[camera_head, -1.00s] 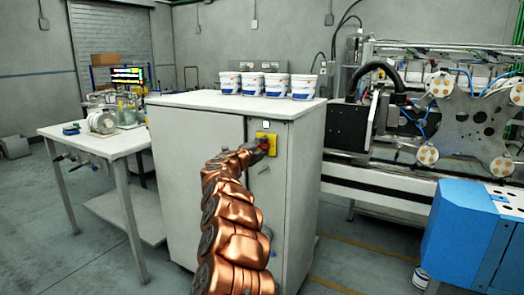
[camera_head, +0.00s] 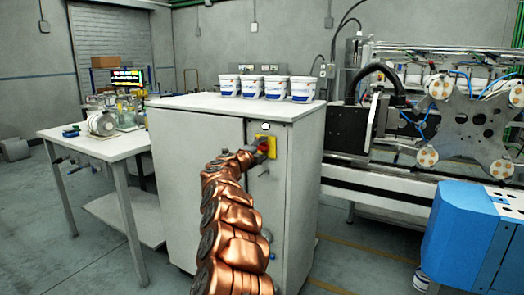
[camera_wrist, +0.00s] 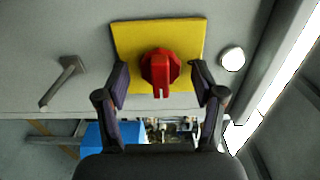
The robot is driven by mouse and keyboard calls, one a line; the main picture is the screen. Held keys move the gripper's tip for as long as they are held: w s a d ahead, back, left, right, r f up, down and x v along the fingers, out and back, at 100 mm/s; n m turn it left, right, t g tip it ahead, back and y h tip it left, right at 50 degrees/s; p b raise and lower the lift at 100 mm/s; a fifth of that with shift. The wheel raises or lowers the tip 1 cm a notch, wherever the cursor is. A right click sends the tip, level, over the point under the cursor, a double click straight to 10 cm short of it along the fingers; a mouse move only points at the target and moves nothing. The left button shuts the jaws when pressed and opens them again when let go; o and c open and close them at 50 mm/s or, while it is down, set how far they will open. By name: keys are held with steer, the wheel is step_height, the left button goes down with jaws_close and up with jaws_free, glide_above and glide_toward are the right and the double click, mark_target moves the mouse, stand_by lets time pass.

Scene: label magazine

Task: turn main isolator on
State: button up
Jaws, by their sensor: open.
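The main isolator is a red rotary knob (camera_wrist: 160,68) on a yellow square plate (camera_wrist: 126,38), mounted on the front of a grey cabinet (camera_head: 200,150). In the wrist view my gripper (camera_wrist: 158,78) is open, with one finger on each side of the red knob. Gaps show between the fingers and the knob, so it does not look gripped. In the head view the yellow plate (camera_head: 272,143) shows beside my gripper (camera_head: 262,148), which partly hides the knob.
A round white button or lamp (camera_wrist: 232,59) sits beside the plate. A grey door handle (camera_wrist: 64,80) is on the cabinet face. Several white tubs (camera_head: 252,87) stand on the cabinet top. A white table (camera_head: 95,145) is at left, a blue machine (camera_head: 460,235) at right.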

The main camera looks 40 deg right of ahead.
steer(key=v, duration=1.2)
stand_by(0.6)
stand_by(0.4)
